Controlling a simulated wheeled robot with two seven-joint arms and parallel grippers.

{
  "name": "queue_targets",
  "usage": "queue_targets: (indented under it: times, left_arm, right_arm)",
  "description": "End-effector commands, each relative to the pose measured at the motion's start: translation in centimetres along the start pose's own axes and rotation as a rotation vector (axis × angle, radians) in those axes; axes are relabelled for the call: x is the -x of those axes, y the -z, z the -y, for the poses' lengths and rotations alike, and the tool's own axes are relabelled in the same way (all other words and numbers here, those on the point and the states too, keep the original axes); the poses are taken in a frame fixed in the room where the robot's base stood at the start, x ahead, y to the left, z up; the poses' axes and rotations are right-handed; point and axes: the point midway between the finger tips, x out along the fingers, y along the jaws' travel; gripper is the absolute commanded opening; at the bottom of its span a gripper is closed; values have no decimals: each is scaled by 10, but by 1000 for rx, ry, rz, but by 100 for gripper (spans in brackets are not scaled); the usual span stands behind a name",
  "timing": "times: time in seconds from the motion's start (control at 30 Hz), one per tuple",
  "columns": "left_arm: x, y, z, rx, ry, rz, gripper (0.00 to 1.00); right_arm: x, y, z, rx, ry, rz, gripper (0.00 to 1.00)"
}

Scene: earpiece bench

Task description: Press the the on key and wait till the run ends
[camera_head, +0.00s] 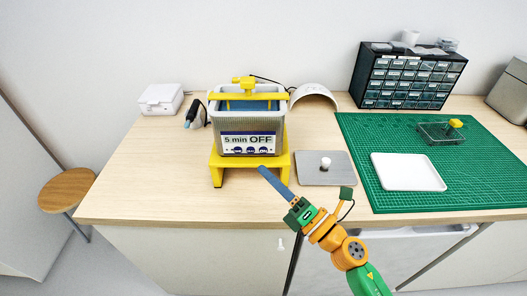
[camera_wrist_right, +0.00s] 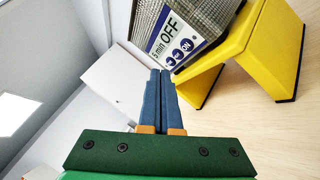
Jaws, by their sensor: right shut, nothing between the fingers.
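The grey ribbed bath unit (camera_head: 235,111) stands on a yellow stand (camera_head: 217,160). Its front panel (camera_head: 249,143) reads "5 min OFF" above a row of three dark blue keys. The on key (camera_wrist_right: 186,44) is the key at the right end of the row in the right wrist view, and its label looks like "ON". My right gripper (camera_head: 262,169) is shut and empty, its long blue-grey fingers together. In the head view the fingertips are just below the panel. In the right wrist view the tips (camera_wrist_right: 160,73) are near the panel's lower edge, apart from the on key.
A grey plate (camera_head: 338,173) with a small white piece lies right of the stand. Further right are a green mat (camera_head: 380,140), a white tray (camera_head: 408,172) and a drawer cabinet (camera_head: 412,78). A white case (camera_head: 160,98) is at left. The front left table is clear.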

Motion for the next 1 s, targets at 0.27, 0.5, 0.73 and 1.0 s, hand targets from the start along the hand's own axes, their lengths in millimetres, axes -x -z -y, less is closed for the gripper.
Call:
queue_targets:
  times: [0.27,0.5,0.73,1.0]
  left_arm:
    - [-10,-1,0,0,0,0,50]
    - [-10,-1,0,0,1,0,50]
    - [-10,-1,0,0,1,0,50]
    - [-10,-1,1,0,2,-1,50]
  right_arm:
    - [-20,-14,16,0,-1,-1,0]
    - [-24,-18,17,-2,0,-1,0]
    - [-24,-17,17,-1,0,-1,0]
    - [-24,-17,17,-1,0,0,0]
